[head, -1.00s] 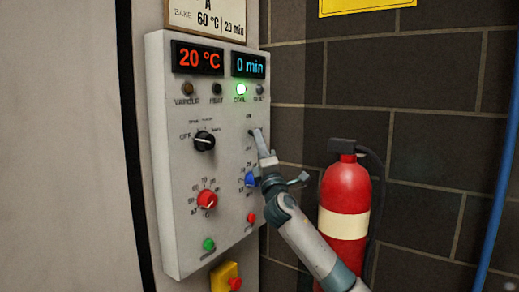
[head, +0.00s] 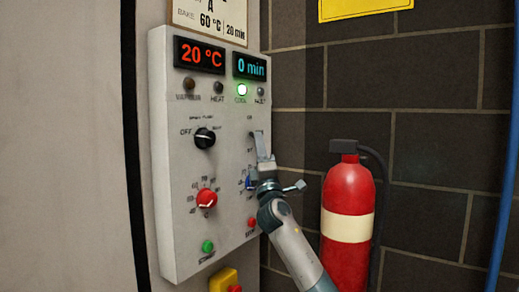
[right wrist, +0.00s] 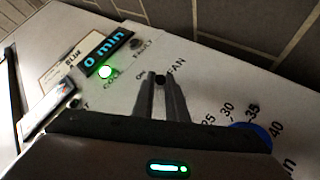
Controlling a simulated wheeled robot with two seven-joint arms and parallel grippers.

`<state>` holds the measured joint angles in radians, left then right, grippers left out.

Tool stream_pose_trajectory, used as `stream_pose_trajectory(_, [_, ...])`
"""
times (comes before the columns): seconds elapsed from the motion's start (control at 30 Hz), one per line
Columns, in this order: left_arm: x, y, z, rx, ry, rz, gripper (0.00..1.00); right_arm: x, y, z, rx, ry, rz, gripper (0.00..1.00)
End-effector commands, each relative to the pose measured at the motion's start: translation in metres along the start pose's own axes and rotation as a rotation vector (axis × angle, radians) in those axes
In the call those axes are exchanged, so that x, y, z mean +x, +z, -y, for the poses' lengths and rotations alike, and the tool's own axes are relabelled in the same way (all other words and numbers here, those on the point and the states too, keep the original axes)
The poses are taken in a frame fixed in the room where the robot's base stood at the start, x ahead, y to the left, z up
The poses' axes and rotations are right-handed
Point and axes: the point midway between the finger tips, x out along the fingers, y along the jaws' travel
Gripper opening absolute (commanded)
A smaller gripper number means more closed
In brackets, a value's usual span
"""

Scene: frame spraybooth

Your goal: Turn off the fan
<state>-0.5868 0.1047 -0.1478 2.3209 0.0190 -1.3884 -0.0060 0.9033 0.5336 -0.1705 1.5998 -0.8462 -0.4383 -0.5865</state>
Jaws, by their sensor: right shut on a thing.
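The fan switch (right wrist: 160,79) shows in the right wrist view as a small dark toggle beside the labels "FAN" and "ON". It sits on the front of the grey control panel (head: 178,245). My right gripper (right wrist: 160,88) has its two narrow fingers on either side of the switch and is shut on it. In the head view my right gripper (head: 262,147) reaches the panel's right side from below and hides the switch, so its lever position is unclear. My left gripper is not in view.
A blue knob (right wrist: 249,137) sits close to the right gripper. A black selector (head: 204,138) and a red knob (head: 206,198) are on the panel's left. The green "COOL" lamp (head: 242,90) is lit. A red fire extinguisher (head: 346,195) stands right of my arm.

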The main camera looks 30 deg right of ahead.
Motion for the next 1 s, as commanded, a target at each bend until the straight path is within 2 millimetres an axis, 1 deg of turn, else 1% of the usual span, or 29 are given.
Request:
stream_pose_trajectory(0.03, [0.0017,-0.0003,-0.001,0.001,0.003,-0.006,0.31,-0.0016,-0.0013,0.0026,0.001,-0.001,0.0,0.0])
stream_pose_trajectory(0.5, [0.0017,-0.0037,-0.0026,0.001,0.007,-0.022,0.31,-0.0011,-0.0014,0.002,0.004,0.0,0.001,0.0])
stream_pose_trajectory(0.53, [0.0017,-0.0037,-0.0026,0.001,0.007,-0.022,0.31,-0.0011,-0.0014,0.0021,0.004,0.0,0.001,0.17])
stream_pose_trajectory(0.6, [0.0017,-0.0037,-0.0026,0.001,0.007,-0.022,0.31,-0.0011,-0.0014,0.002,0.004,0.0,0.002,0.31])
stream_pose_trajectory(1.0, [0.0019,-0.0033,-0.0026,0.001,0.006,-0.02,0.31,-0.003,-0.0005,0.0013,0.003,0.002,0.002,0.31])
